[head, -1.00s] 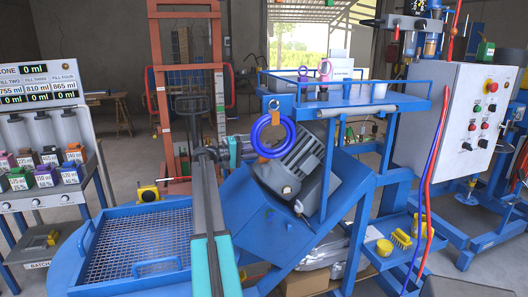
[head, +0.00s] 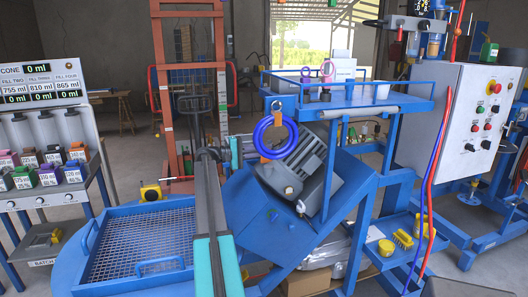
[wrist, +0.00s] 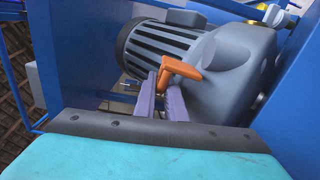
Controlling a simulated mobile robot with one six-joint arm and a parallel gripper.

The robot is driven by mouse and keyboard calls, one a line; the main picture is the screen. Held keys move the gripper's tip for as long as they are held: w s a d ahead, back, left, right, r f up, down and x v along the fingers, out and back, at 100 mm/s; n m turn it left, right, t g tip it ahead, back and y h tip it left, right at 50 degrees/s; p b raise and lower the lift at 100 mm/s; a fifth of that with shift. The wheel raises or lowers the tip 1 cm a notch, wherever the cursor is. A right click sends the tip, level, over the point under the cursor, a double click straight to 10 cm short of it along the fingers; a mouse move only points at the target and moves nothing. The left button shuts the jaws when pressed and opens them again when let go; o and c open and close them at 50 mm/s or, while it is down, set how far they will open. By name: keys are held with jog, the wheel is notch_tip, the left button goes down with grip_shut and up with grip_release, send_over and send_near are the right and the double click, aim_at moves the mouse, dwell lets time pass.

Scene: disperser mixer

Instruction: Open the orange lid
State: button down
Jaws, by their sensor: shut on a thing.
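An orange part (wrist: 180,72), shaped like a bent lever, is the only orange piece near my gripper; I take it as the orange lid. It sits against the rounded grey end of a motor-like housing (wrist: 235,70). My gripper (wrist: 168,90) reaches it with two purple-grey fingers in the wrist view and is shut on it.
A blue ring (head: 275,136) hangs just in front of the grey motor (head: 298,165). A blue mesh tray (head: 150,240) lies at the lower left. A blue shelf (head: 345,100) stands above the motor. A control cabinet (head: 478,120) with red and blue hoses is at the right.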

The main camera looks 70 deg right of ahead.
jog(key=c, duration=1.9)
grip_release()
jog(key=shift+s+r, duration=0.1)
jog(key=shift+r, duration=0.1)
jog(key=shift+o, duration=0.2)
jog(key=shift+f, duration=0.1)
jog(key=shift+a+f, duration=0.15)
jog(key=shift+f, duration=0.05)
